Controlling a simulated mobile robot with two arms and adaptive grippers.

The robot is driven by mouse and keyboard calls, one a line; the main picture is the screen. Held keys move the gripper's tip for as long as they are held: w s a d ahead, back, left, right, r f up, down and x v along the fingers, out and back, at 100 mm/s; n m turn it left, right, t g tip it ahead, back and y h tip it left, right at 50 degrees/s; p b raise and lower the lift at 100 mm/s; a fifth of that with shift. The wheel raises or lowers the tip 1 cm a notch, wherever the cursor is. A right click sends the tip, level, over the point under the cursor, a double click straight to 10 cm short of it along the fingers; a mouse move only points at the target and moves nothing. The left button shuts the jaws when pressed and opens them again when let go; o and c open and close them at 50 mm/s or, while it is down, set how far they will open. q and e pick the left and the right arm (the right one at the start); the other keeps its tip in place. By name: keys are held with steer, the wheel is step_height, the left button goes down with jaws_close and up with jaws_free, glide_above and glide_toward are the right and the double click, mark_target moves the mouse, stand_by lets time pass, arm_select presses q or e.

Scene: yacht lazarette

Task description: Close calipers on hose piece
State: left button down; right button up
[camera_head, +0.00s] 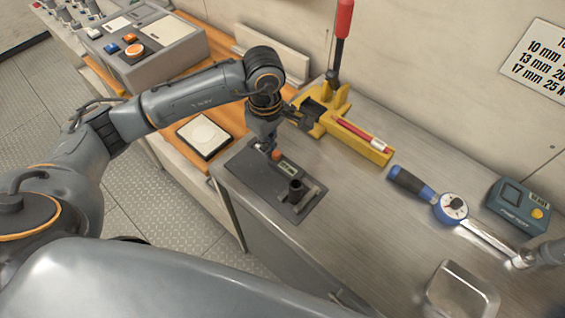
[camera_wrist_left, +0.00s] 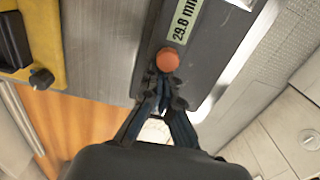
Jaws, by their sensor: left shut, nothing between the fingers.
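The calipers lie on a dark plate (camera_head: 247,174) on the bench. In the head view their readout (camera_head: 287,167) is small; in the left wrist view the readout (camera_wrist_left: 183,22) shows 29.8 mm. An orange-red knob (camera_head: 277,155) sits at the near end; it also shows in the left wrist view (camera_wrist_left: 167,60). The black hose piece (camera_head: 296,190) stands upright at the calipers' other end; whether the jaws touch it I cannot tell. My left gripper (camera_head: 268,151) points down beside the knob, shut and empty. Its fingertips (camera_wrist_left: 164,92) are close to the knob; contact is unclear.
A yellow tool (camera_head: 365,141) with a red-handled lever stands behind the plate. A blue-handled dial wrench (camera_head: 451,207), a teal meter (camera_head: 517,205) and a metal tray (camera_head: 461,293) lie to the right. A control box (camera_head: 160,45) stands at the back left. The bench between plate and wrench is clear.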

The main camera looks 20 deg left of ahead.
arm_select(q)
steer(key=shift+a, duration=0.15)
steer(key=shift+w+a+b, duration=0.35)
steer(key=shift+a+b, duration=0.2)
steer(key=shift+a, duration=0.25)
step_height(320, 180, up, 8)
steer(key=p, duration=0.4)
steer(key=shift+s, duration=0.1)
stand_by(0.5)
